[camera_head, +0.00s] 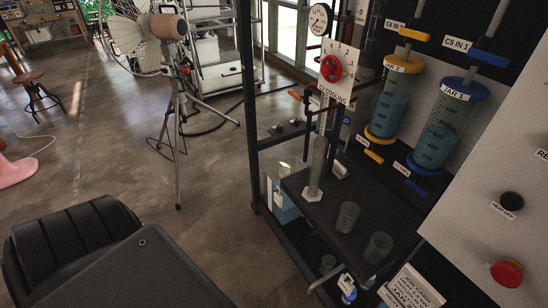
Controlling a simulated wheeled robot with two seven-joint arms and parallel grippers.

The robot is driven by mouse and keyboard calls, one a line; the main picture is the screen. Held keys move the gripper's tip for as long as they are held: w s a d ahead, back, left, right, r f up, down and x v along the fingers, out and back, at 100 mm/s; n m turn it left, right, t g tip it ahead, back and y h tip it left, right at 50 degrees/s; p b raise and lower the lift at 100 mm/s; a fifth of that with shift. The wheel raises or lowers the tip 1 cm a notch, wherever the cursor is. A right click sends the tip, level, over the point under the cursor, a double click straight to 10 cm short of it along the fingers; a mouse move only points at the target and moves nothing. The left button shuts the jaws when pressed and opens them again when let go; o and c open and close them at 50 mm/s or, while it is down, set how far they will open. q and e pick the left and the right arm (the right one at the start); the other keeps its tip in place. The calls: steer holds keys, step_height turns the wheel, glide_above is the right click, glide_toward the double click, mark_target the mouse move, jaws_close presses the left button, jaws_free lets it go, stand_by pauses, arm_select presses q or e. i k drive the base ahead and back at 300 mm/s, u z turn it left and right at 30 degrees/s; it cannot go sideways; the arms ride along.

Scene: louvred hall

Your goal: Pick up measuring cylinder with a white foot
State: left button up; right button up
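The measuring cylinder (318,160) is tall, narrow and clear, and stands upright on its white foot (312,194). It is at the back left of a dark shelf (328,218) on the bench frame. Its upper end is hard to make out against the gauge panel and fittings behind it. Neither of my grippers is in view.
Two clear beakers (347,217) (378,248) stand on the shelf to the cylinder's front right. The panel with a red valve wheel (332,68) is above it. Blue-filled jars (396,98) (447,122) stand behind right. A container of blue liquid (283,205) is lower left.

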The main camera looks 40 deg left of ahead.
mark_target(313, 194)
steer(key=u, duration=0.85)
steer(key=k, duration=0.55)
steer(key=z, duration=0.95)
steer(key=i, duration=0.8)
